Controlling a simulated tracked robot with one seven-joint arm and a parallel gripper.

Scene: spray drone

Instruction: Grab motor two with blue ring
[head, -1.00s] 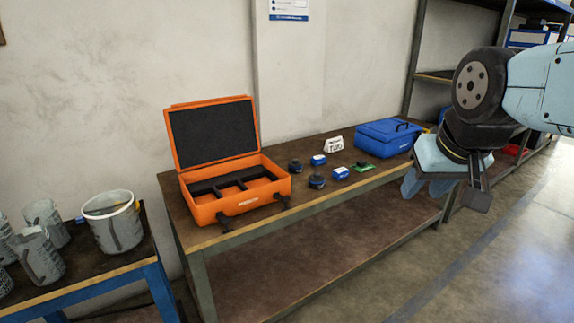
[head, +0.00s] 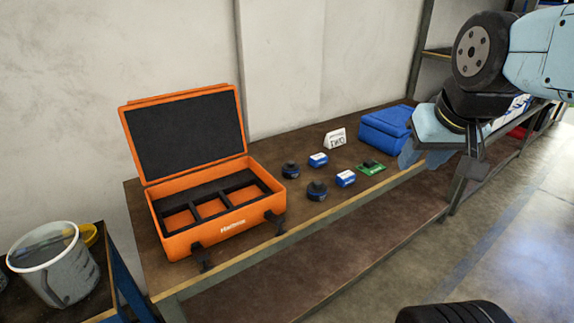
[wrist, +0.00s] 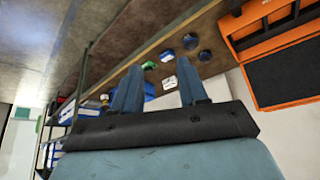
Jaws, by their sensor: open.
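Two dark round motors stand on the wooden bench top, a rear one (head: 291,170) and a front one (head: 317,190). Both show a hint of blue, but the ring and any number are too small to read, so I cannot tell which is motor two. A dark motor also shows in the wrist view (wrist: 205,55), beyond the fingers. My gripper (head: 433,172) is open and empty at the right, well to the right of the motors and apart from them. Its two spread fingers show in the wrist view (wrist: 160,88).
An open orange case (head: 215,231) with empty dark-lined compartments stands left of the motors. Two blue-and-white blocks (head: 346,178), a green board (head: 371,167), a white sign (head: 335,138) and a blue box (head: 386,127) lie nearby. A grey bucket (head: 58,270) is at the lower left.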

